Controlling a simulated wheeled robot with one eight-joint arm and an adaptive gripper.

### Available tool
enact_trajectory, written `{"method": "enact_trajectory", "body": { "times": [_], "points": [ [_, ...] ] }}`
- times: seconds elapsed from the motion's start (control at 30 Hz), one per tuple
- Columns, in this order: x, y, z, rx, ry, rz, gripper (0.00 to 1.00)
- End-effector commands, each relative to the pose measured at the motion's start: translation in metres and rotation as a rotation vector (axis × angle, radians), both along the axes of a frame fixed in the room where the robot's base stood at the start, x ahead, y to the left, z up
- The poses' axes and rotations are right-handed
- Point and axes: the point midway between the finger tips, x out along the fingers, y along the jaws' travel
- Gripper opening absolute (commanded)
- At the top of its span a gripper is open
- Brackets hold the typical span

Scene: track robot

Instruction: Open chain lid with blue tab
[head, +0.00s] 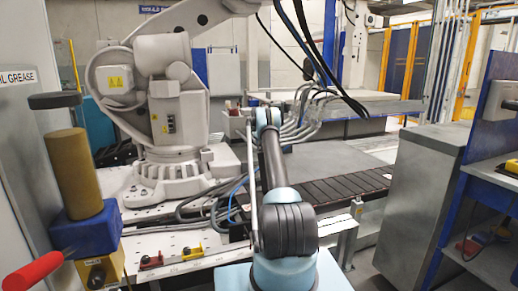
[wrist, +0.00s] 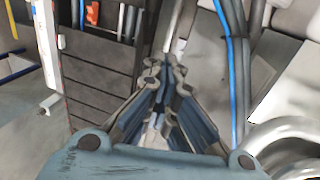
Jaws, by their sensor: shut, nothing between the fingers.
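A dark slatted chain (head: 345,188) runs along the right of the bench in the head view. The dark slats (wrist: 98,102) at the left of the wrist view look like the same chain, with its lids side by side. My gripper (wrist: 165,78) is shut and empty, to the right of the slats, with no visible contact. In the head view my arm reaches forward, and its gripper cannot be made out clearly.
A white industrial robot (head: 172,110) stands left of my arm. Grey cables (head: 205,208) lie beside it, and a blue cable (wrist: 232,70) runs right of my gripper. A grey cabinet (head: 425,205) stands right. A red handle (head: 32,272) and yellow cylinder (head: 75,170) are front left.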

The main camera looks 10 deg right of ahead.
Motion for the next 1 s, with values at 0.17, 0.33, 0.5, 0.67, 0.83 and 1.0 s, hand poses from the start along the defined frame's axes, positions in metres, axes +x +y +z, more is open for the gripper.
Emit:
{"method": "enact_trajectory", "body": {
  "times": [0.17,0.33,0.5,0.67,0.83,1.0],
  "points": [
    [-0.004,-0.009,-0.025,-0.004,0.023,-0.011,0.0],
    [-0.004,-0.008,-0.025,-0.005,0.024,-0.011,0.0],
    [-0.004,-0.008,-0.025,-0.005,0.024,-0.011,0.0],
    [-0.004,-0.008,-0.025,-0.005,0.023,-0.011,0.19],
    [-0.004,-0.008,-0.024,-0.005,0.024,-0.01,0.19],
    [-0.002,-0.007,-0.009,-0.006,0.021,-0.01,0.19]
  ]
}}
